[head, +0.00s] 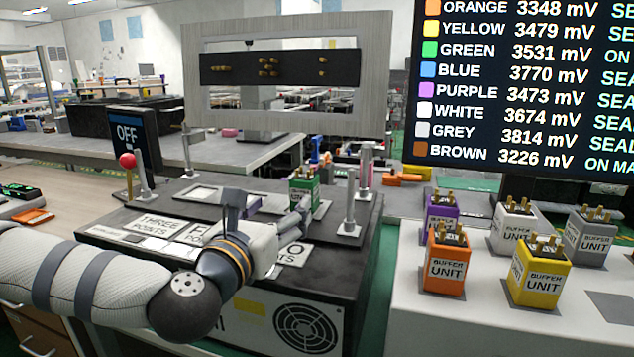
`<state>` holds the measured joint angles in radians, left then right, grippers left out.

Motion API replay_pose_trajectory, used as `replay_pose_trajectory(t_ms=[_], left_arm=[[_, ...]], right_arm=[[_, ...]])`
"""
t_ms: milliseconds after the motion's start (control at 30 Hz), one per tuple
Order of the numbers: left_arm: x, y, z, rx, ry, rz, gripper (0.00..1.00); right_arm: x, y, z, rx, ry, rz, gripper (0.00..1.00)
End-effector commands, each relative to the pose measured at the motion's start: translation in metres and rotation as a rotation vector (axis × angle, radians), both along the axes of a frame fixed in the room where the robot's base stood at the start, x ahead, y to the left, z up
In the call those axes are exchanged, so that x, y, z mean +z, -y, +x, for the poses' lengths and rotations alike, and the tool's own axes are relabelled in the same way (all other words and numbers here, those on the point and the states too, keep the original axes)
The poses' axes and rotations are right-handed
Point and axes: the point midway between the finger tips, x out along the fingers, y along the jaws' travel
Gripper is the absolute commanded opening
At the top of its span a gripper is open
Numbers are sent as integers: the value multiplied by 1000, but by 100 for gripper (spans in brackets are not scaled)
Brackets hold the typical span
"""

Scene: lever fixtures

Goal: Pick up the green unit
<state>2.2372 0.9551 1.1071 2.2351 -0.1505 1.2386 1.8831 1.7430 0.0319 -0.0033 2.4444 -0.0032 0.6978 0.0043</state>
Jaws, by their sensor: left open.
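The green unit (305,186) stands upright on the black machine's top, toward its right half, with pins on its upper end. My left gripper (280,210) is open, just in front and to the left of the green unit. One finger reaches close to the unit's lower part and covers some of it. I cannot tell whether that finger touches the unit. My right gripper is not in view.
A framed bar (280,68) with brass contacts hangs above the machine (335,280). A red-knobbed lever (128,162) stands left by an OFF sign (127,132). Metal posts flank the top. Orange (445,265), yellow (538,275), purple, white and grey units stand on the right bench.

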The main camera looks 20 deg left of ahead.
Motion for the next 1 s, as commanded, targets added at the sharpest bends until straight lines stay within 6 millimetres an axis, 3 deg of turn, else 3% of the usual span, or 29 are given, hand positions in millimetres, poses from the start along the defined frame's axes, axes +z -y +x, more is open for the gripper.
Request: replay_pose_trajectory(t_ms=[67, 300, 700, 933, 967, 1000], left_arm=[[-1, 1, 5, -1, -1, 2, 63], [-1, 3, 56, -1, -3, 3, 63], [1, 8, 117, -2, -3, 4, 63], [1, 8, 121, -3, -4, 3, 63], [1, 8, 121, -3, -4, 3, 61], [1, 8, 121, -2, -4, 3, 52]], right_arm=[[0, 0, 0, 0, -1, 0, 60], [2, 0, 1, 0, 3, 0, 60], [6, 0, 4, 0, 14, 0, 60], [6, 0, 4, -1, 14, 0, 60], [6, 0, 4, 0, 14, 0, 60], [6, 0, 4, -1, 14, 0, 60]])
